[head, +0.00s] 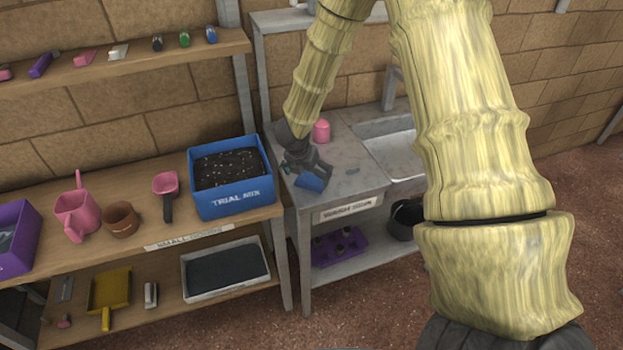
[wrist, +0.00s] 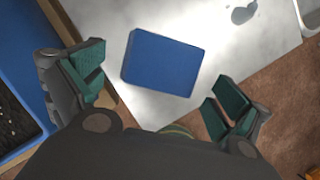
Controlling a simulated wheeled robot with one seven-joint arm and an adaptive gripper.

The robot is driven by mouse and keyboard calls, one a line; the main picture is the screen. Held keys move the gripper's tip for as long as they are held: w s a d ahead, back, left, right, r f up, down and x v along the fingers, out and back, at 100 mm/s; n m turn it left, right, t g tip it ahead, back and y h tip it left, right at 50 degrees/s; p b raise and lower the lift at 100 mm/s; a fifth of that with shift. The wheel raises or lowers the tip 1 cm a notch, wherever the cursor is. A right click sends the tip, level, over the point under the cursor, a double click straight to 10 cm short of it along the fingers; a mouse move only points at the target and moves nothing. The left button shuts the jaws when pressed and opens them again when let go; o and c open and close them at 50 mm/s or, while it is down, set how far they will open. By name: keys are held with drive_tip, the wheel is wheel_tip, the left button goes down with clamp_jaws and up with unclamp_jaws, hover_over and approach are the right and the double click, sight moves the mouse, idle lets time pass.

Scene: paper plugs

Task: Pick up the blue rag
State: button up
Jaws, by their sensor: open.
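The blue rag (wrist: 161,62) shows in the wrist view as a flat blue rectangle, slightly turned, over the pale grey metal top of the wash station. In the head view the blue rag (head: 311,181) is at the left front part of that top, partly hidden by my gripper. My gripper (head: 305,168) is just above and behind it, pointing down. In the wrist view my gripper (wrist: 158,95) is open, with one green-padded finger to the left of the rag and one to the lower right. Neither finger visibly touches the rag.
A blue bin of soil (head: 231,181) stands close on the left, on the wooden shelf. A pink cup-like object (head: 321,130) stands behind my gripper. The sink (head: 395,150) is to the right. A small grey item (head: 352,171) lies right of the rag.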

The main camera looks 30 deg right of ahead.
sight(311, 178)
drive_tip(key=shift+p+x, duration=0.4)
drive_tip(key=shift+x, duration=1.2)
drive_tip(key=shift+d, duration=0.15)
drive_tip(key=shift+c, duration=0.2)
drive_tip(key=shift+r, duration=0.1)
drive_tip(key=c, duration=0.8)
drive_tip(key=shift+r, duration=0.1)
drive_tip(key=shift+r+b, duration=0.6)
drive_tip(key=shift+r, duration=0.75)
drive_tip(key=shift+s+r+b, duration=0.15)
drive_tip(key=shift+s+b, duration=0.05)
drive_tip(key=shift+b, duration=0.15)
drive_tip(key=shift+s+a+r+b, duration=0.3)
drive_tip(key=shift+s+a+b, duration=0.9)
drive_tip(key=shift+s, duration=1)
drive_tip(key=shift+s+a+r+b, duration=0.3)
drive_tip(key=shift+s+a+b, duration=0.55)
drive_tip(key=shift+s+a, duration=1.1)
drive_tip(key=shift+s+a+r+b, duration=0.3)
drive_tip(key=shift+s+a+b, duration=0.7)
drive_tip(key=shift+s, duration=1.5)
